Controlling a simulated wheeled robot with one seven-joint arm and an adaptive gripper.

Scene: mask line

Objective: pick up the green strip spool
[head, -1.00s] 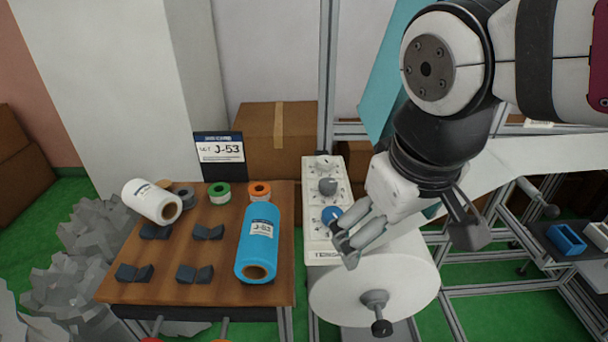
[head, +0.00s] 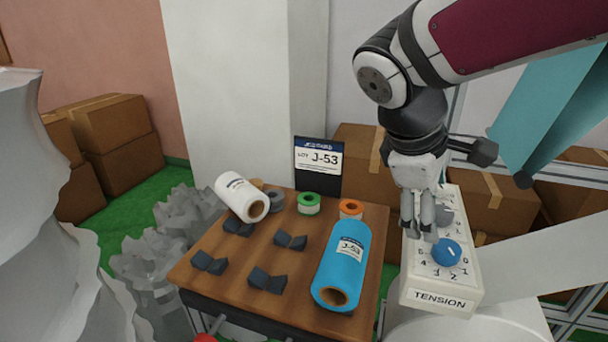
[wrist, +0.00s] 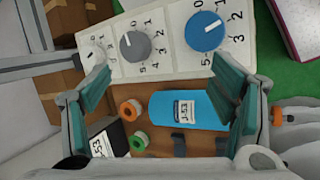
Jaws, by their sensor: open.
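The green strip spool (head: 309,203) is a small upright roll with a green top and pale side. It stands near the back of the wooden table, between a grey spool and an orange spool, apart from both. In the wrist view the green spool (wrist: 138,141) shows low, left of centre, between the two fingers. My gripper (head: 422,236) is open and empty. It hangs to the right of the table, in front of the tension panel, well away from the green spool.
The orange spool (head: 350,209), blue roll (head: 342,266), white roll (head: 242,197) and grey spool (head: 275,201) share the table (head: 225,258) with several dark cradle blocks. A J-53 sign (head: 318,168) stands behind. The tension panel (head: 438,290) with knobs is right of the table.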

